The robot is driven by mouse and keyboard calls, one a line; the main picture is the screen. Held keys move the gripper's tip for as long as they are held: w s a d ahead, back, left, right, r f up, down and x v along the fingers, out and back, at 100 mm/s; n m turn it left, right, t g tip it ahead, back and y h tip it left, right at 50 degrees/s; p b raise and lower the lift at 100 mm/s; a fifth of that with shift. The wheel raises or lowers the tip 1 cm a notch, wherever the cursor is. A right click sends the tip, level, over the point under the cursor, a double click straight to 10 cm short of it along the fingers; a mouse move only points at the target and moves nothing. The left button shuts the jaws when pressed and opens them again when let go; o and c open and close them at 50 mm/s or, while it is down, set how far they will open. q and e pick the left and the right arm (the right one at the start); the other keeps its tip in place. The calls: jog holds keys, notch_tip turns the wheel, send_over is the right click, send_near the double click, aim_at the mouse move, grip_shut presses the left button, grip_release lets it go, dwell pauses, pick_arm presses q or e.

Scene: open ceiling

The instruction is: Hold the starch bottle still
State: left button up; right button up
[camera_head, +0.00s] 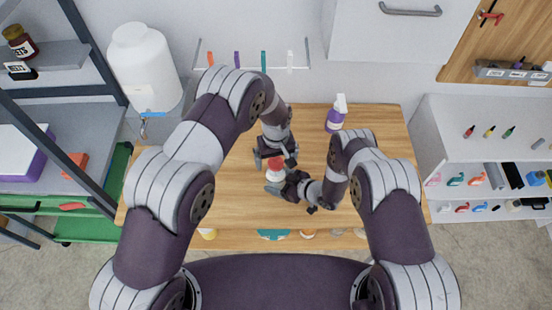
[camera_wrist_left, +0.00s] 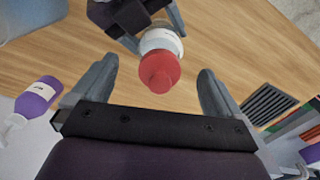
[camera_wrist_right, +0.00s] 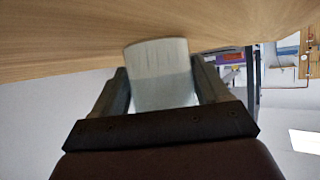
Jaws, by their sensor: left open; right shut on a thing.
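The starch bottle (camera_head: 276,172) is a small white bottle with a red cap, standing on the wooden table. My right gripper (camera_head: 274,188) is shut on its body from the near side. In the right wrist view the pale bottle body (camera_wrist_right: 162,75) fills the space between the fingers. My left gripper (camera_head: 275,158) is open just above and behind the bottle. In the left wrist view the red cap (camera_wrist_left: 160,72) shows between and beyond the open fingers (camera_wrist_left: 160,90), apart from both. The bottle's label is mostly hidden.
A purple spray bottle (camera_head: 336,116) stands at the table's back right. A large white jug (camera_head: 143,68) stands left of the wooden table (camera_head: 370,175). A rack with coloured items (camera_head: 252,68) is behind. Shelves flank both sides.

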pick_arm(q)
jog(key=shift+r, duration=2.9)
pick_arm(e)
jog(key=o, duration=0.8)
jog(key=v, duration=1.2)
jog(key=shift+s, duration=0.1)
